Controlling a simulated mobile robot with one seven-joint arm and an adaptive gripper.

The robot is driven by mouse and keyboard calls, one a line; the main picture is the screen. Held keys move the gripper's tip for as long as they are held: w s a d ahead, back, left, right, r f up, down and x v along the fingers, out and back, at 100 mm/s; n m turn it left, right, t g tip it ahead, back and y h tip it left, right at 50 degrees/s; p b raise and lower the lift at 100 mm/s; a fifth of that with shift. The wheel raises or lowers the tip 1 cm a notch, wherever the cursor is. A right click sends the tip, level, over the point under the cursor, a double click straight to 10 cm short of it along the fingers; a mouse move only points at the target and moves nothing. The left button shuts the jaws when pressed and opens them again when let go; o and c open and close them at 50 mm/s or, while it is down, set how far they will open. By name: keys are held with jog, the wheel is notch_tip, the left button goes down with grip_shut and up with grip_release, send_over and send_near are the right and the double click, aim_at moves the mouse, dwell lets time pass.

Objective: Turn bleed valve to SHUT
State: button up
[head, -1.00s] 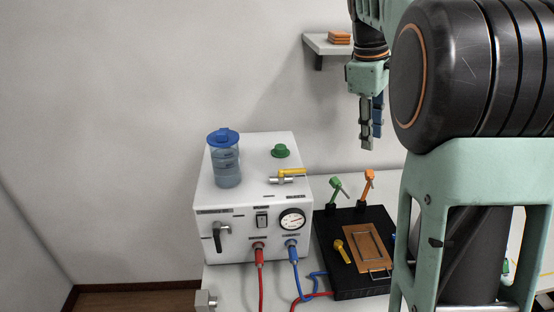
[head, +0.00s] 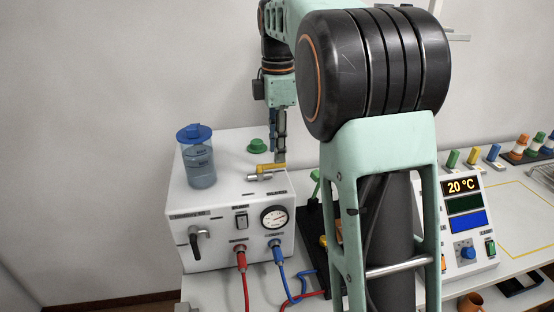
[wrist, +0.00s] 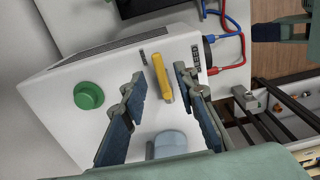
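The bleed valve is most likely the yellow-handled valve (head: 266,171) on top of the white box (head: 185,243). Its handle lies along the top, roughly left to right in the head view. In the wrist view the yellow handle (wrist: 162,75) shows in the gap between my two fingers. My gripper (head: 279,155) points down by the valve's right end in the head view. The fingers are apart with nothing held between them. I cannot tell how high the tips are above the handle. Small labels beside the valve are too small to read.
A blue-lidded jar (head: 201,168) and a green knob (head: 257,146) stand on the box near the valve. A gauge (head: 273,217) and red (head: 244,274) and blue (head: 281,262) hoses are on its front. A control panel reading 20 °C (head: 465,215) stands right.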

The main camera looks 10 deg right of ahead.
aim_at(271, 167)
jog(key=shift+f, duration=1.45)
jog(key=shift+c, duration=0.6)
grip_shut()
